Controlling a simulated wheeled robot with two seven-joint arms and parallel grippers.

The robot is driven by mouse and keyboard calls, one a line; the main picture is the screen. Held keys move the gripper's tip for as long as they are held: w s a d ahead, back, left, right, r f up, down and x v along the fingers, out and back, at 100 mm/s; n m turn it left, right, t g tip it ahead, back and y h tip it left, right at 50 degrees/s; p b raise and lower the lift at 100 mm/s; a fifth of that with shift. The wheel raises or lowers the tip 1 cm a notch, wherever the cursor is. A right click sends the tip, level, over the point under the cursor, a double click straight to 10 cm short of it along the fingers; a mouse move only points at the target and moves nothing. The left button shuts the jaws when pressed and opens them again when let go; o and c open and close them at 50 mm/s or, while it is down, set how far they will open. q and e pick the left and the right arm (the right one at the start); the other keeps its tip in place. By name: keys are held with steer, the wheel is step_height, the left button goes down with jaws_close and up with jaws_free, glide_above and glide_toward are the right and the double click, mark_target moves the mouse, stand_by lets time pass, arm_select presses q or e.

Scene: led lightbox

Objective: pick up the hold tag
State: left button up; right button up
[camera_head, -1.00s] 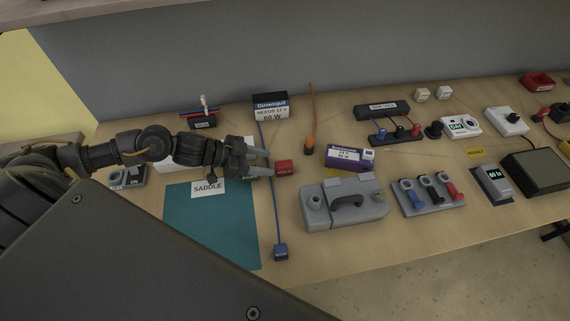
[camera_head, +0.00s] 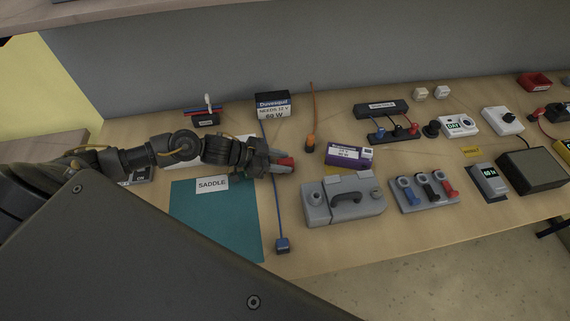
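The small red block (camera_head: 287,161), which looks like the hold tag, lies on the table beside the blue cord; its lettering is not readable now. My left gripper (camera_head: 283,161) reaches in from the left over the cord. Its two grey fingers lie on either side of the red block, which shows between the fingertips and is partly hidden by them. Whether the fingers press on it or stand slightly apart is too small to tell. My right gripper is not in view.
A teal mat (camera_head: 215,225) with a SADDLE label (camera_head: 212,185) lies below my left gripper. A blue cord ends in a blue plug (camera_head: 282,245). A grey case (camera_head: 344,203), a purple box (camera_head: 349,156) and an orange-handled tool (camera_head: 310,143) stand to the right.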

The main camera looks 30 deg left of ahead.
arm_select(q)
steer(key=c, duration=0.7)
steer(key=shift+c, duration=0.4)
steer(key=shift+r, duration=0.15)
